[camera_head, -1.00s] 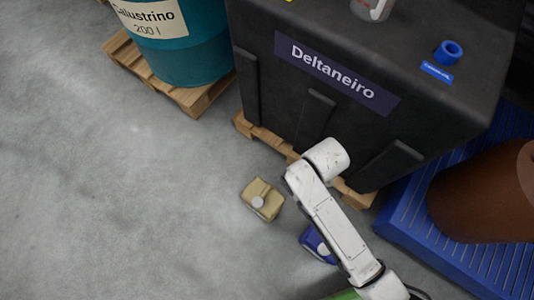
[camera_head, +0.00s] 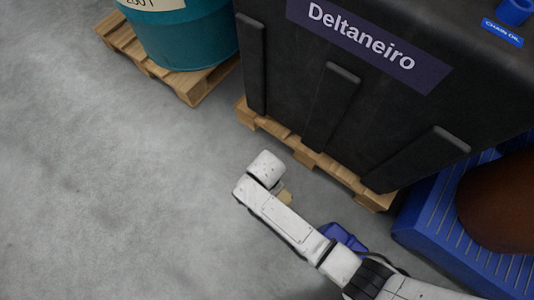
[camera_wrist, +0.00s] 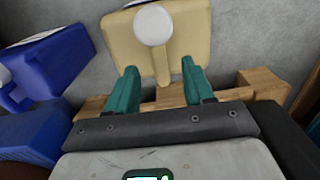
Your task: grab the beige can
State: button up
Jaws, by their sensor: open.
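The beige can (camera_wrist: 192,38) with a round white cap fills the top middle of the wrist view. In the head view only a small part of the beige can (camera_head: 286,196) shows beside my arm, which hides the rest. My gripper (camera_wrist: 159,68) is open, its two teal fingers pointing at the can. The fingertips overlap the can's lower part in the picture, one on each side of its narrow handle. I cannot tell whether they touch it. In the head view my gripper is hidden by the arm.
A blue can (camera_head: 343,236) stands close by, and shows at left in the wrist view (camera_wrist: 48,62). A black tank (camera_head: 290,75) on a wooden pallet (camera_head: 318,163) is behind. A blue pallet (camera_head: 425,225) is at right. Grey floor at left is clear.

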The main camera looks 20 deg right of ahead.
notch_tip(320, 180, down, 6)
jog(key=b, duration=0.3)
jog(key=shift+s+r, duration=0.1)
jog(key=shift+r, duration=0.05)
grip_shut()
dwell(0.4)
dwell(0.8)
jog(key=shift+r, duration=0.2)
